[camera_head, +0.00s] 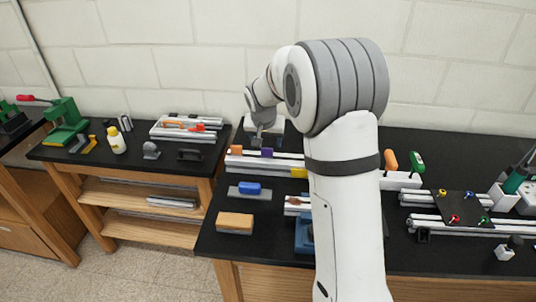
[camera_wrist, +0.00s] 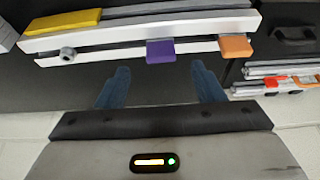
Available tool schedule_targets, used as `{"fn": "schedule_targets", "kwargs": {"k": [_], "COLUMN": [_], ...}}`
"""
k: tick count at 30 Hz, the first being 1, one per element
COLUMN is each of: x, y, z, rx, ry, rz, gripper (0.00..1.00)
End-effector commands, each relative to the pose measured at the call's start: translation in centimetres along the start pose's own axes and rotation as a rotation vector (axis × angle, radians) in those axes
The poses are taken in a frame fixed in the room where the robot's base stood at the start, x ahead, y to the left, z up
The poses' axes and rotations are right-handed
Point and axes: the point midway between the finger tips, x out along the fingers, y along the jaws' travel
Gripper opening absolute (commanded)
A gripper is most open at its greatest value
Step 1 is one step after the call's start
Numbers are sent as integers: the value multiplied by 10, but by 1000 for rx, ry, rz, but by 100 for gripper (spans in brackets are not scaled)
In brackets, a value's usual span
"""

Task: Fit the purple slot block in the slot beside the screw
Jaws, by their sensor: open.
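The purple slot block (camera_wrist: 161,51) sits on the pale extrusion frame (camera_wrist: 115,51) in the wrist view, across its dark slot. I cannot tell how deep it sits. It also shows in the head view (camera_head: 267,153). The grey screw (camera_wrist: 68,54) is on the same slot, well left of the block in the wrist view, with bare slot between them. My gripper (camera_wrist: 161,84) is open and empty. Its blue fingertips point towards the purple block, one to each side, apart from it. In the head view my gripper (camera_head: 262,137) is just behind the block.
An orange block (camera_wrist: 235,47) sits right of the purple one in the wrist view. A yellow block (camera_wrist: 63,22) lies on the frame's other side. In the head view, a blue block (camera_head: 249,188) and an orange-brown block (camera_head: 235,221) are in front. My arm hides part of the bench.

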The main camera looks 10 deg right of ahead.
Motion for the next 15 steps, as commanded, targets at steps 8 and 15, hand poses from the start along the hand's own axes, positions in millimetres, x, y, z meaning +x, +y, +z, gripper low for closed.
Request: {"fn": "schedule_targets", "kwargs": {"k": [8, 15], "x": [30, 62], "y": [1, 0], "z": [-1, -2], "rx": [1, 1], "ry": [-4, -3], "rz": [2, 2], "gripper": [62, 62]}}
